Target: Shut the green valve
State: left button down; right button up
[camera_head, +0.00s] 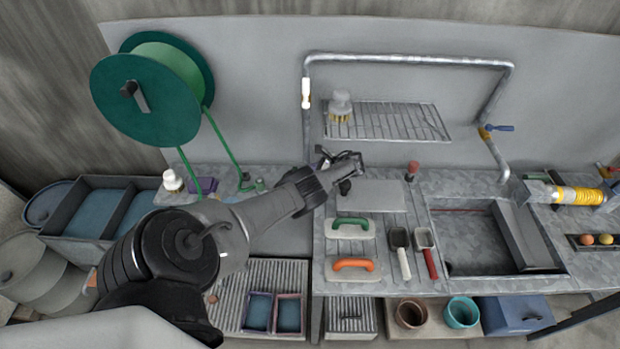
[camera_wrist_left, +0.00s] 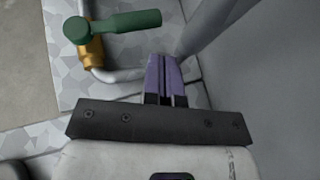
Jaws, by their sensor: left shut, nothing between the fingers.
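The green valve has a green lever handle (camera_wrist_left: 125,24) on a brass-coloured body (camera_wrist_left: 92,52), set on a grey pipe (camera_wrist_left: 120,75). In the left wrist view it is at the upper left, and the lever points right. I cannot clearly make the valve out in the head view. My left gripper (camera_head: 352,162) reaches over the back of the counter near the foot of the left pipe. Its purple fingers (camera_wrist_left: 162,72) are shut and empty, below and right of the lever and apart from it. My right gripper is not in view.
A grey pipe frame (camera_head: 410,60) rises behind the counter, with a blue-handled valve (camera_head: 497,128) on its right. A wire shelf (camera_head: 385,121) hangs inside it. A green hose reel (camera_head: 140,110) stands at left. Green-handled (camera_head: 350,225) and orange-handled (camera_head: 352,265) floats lie in front.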

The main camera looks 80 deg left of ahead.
pick_arm(q)
jog(key=w+d+r+b, duration=0.2)
jog(key=w+r, duration=0.3)
jog(key=w, duration=0.4)
jog(key=shift+d+b, duration=0.2)
jog(key=shift+b, duration=0.55)
jog(key=shift+w, duration=0.1)
